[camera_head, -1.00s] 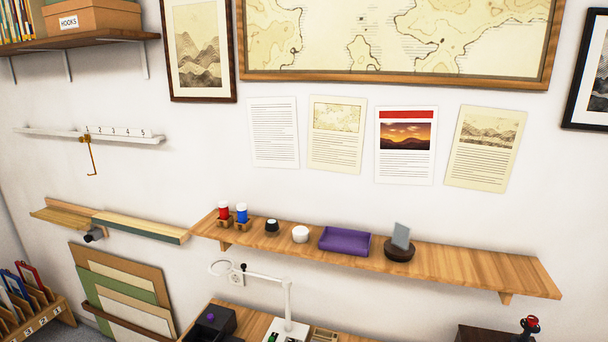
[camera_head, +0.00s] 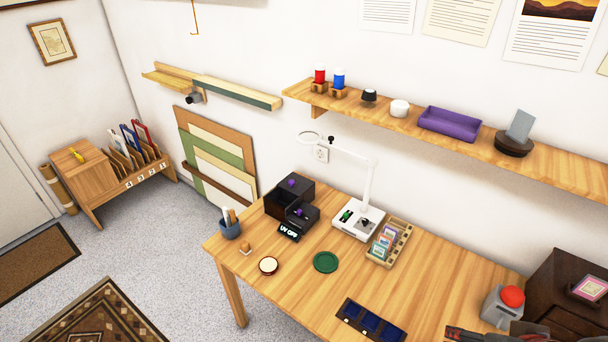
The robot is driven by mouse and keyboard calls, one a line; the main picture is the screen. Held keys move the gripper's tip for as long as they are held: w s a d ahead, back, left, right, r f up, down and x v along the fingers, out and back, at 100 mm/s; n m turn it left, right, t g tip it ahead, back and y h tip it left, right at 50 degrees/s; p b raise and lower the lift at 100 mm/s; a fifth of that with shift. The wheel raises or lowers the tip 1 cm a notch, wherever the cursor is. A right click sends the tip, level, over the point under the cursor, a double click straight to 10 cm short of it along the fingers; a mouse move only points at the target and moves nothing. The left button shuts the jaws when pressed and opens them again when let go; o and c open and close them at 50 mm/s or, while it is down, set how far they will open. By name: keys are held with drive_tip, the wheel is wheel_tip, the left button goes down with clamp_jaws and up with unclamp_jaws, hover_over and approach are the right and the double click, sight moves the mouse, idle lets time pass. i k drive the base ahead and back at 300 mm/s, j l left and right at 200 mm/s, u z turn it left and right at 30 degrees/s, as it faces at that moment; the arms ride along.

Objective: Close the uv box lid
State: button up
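The UV box (camera_head: 299,219) is a small black box near the back left of the wooden desk, with a sign reading "UV OFF" at its front. A dark panel stands up at its left, and a taller black part with a purple knob (camera_head: 292,183) is behind. Another purple piece (camera_head: 299,212) shows lower, on the nearer part. The box looks open, but the dark surfaces make the lid's exact angle hard to tell. My gripper's fingers are not in view. A dark piece with red marks, perhaps part of my arm, shows at the bottom right edge.
A white magnifier lamp (camera_head: 367,190) stands just right of the box, and a slotted wooden tray (camera_head: 401,247) beyond it. A blue pen cup (camera_head: 230,230) is to its left. A green coaster (camera_head: 326,262) lies in front. A wall shelf (camera_head: 440,137) hangs above the desk.

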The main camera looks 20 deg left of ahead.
sight(296, 181)
drive_tip(key=i+j, duration=0.15)
drive_tip(key=j, duration=0.25)
drive_tip(key=i+j, duration=0.15)
drive_tip(key=j, duration=0.25)
drive_tip(key=i+j, duration=0.15)
drive_tip(key=j, duration=0.25)
drive_tip(key=i+j+u, duration=0.1)
drive_tip(key=j, duration=0.35)
drive_tip(key=i+j, duration=0.2)
drive_tip(key=j, duration=0.15)
drive_tip(key=i+j, duration=0.15)
drive_tip(key=j, duration=0.25)
drive_tip(key=i+j, duration=0.2)
drive_tip(key=j, duration=0.2)
drive_tip(key=i+j, duration=0.15)
drive_tip(key=j, duration=0.25)
drive_tip(key=u, duration=0.05)
